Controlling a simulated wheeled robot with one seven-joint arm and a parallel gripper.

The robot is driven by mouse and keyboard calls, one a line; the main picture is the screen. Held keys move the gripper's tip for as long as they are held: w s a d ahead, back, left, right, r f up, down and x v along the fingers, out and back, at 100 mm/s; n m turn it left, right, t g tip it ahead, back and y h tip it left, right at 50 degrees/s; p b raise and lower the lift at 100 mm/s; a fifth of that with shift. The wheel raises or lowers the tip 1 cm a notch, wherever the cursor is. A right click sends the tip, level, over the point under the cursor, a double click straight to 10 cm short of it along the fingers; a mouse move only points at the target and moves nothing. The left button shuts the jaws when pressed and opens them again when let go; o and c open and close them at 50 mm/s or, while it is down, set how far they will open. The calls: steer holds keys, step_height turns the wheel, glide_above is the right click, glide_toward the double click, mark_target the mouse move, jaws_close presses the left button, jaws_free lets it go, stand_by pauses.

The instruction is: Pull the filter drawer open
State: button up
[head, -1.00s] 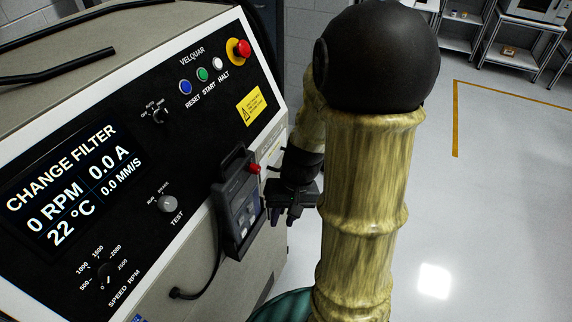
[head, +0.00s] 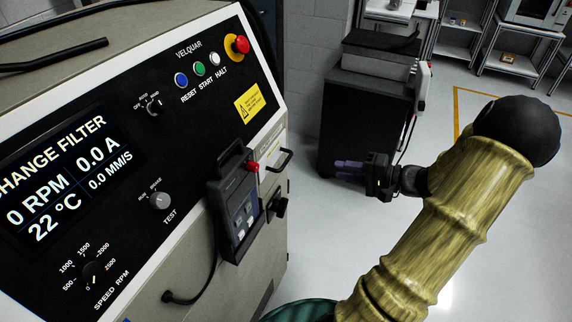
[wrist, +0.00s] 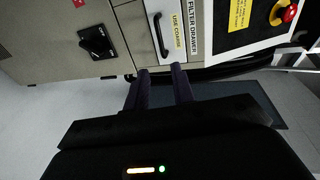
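The filter drawer (wrist: 178,14) is in the machine's light side face. In the wrist view it carries a "FILTER DRAWER" label and a black bar handle (wrist: 161,35), and its front looks flush with the face. In the head view the handle (head: 281,160) sticks out at the machine's right side. My gripper (head: 340,169) is to the right of the handle, clear of the machine, with its fingers pointing left towards it. In the wrist view the two purple fingers (wrist: 160,70) are apart and empty, with the handle beyond their tips.
A black rotary latch (head: 279,208) sits below the handle; it also shows in the wrist view (wrist: 97,43). A control pendant (head: 238,205) hangs on the panel beside the handle. A dark cabinet (head: 365,110) stands behind my gripper. The floor to the right is open.

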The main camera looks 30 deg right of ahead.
mark_target(286, 161)
steer(key=shift+w+a, duration=0.1)
steer(key=p+x, duration=0.2)
steer(key=x, duration=1.5)
steer(key=shift+w+p, duration=0.15)
steer(key=shift+p, duration=0.25)
jaws_close()
